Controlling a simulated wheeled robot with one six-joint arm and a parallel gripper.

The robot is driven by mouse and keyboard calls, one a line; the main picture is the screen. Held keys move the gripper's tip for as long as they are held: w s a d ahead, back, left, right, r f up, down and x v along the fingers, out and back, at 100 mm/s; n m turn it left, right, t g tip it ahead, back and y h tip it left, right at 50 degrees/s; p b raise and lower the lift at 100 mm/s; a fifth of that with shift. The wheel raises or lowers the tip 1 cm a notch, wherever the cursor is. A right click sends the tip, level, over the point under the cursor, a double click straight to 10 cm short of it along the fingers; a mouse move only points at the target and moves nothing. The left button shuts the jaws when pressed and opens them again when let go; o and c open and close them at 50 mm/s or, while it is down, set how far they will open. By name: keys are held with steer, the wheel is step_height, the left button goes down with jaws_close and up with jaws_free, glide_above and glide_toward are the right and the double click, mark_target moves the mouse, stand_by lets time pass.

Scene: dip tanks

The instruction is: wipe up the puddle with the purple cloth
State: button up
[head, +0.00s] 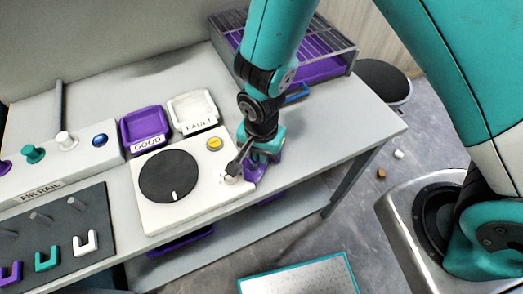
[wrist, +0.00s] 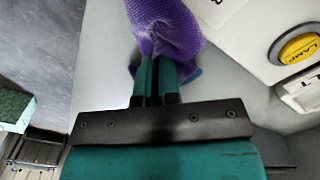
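The purple cloth (wrist: 165,28) is bunched at the tips of my gripper (wrist: 156,72) in the wrist view. The two teal fingers are close together, and some cloth shows on both sides of them. In the head view my gripper (head: 264,152) is low at the right end of the white turntable unit, near the bench's front edge. A bit of the purple cloth (head: 255,172) shows below it. I cannot make out the puddle in either view; my arm and the cloth hide part of the bench top there.
The white unit with a black disc (head: 168,176) and yellow lamp button (head: 215,144) is just left of my gripper. Behind it are a purple GOOD tray (head: 145,140) and a white FAULT tray (head: 210,125). A wire rack (head: 335,45) stands at the back. Bench is clear to the right (head: 365,125).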

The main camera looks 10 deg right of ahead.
steer(key=o, duration=1.5)
steer(key=shift+c, duration=0.2)
jaws_close()
steer(key=shift+f, duration=0.8)
steer(key=shift+r+p, duration=0.15)
steer(key=shift+p, duration=0.45)
